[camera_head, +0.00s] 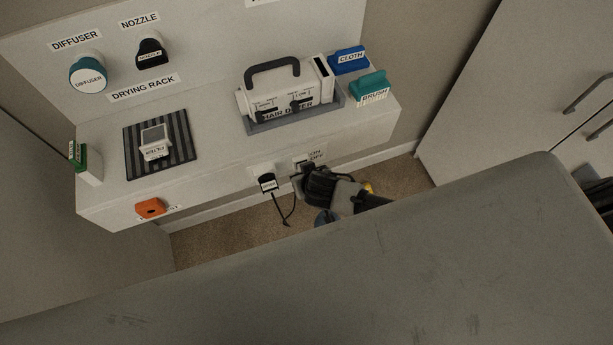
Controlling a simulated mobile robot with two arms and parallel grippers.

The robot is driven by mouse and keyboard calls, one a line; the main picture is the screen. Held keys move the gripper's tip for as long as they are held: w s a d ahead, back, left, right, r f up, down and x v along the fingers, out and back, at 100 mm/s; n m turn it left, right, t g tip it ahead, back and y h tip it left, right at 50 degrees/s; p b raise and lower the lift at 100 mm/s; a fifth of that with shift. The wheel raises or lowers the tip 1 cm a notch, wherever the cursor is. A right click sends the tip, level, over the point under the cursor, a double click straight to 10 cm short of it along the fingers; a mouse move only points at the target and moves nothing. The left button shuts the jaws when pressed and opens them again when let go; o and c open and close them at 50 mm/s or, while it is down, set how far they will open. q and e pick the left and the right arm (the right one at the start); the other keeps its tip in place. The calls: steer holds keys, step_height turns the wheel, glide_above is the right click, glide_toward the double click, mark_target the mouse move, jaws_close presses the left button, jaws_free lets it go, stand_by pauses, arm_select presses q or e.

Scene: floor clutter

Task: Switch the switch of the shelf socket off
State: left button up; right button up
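The shelf socket shows on the front face of the white shelf, with an ON/OFF label (314,156) above a small dark switch area (303,166). My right gripper (306,182) is right at the switch, just below the label, and its arm comes in from the right. It covers part of the socket. I cannot tell whether it touches the switch, which way the switch is set, or whether the fingers are open or shut. A black plug (268,184) with a white label sits to the left, with a dark cord hanging down. My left gripper is not in view.
An orange item (150,208) is on the front. A large grey surface (330,270) fills the foreground.

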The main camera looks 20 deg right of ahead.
stand_by(0.4)
steer(key=o, duration=0.9)
steer(key=v, duration=1)
steer(key=shift+s+d+r, duration=0.1)
steer(key=shift+s+r, duration=0.15)
steer(key=shift+s, duration=0.05)
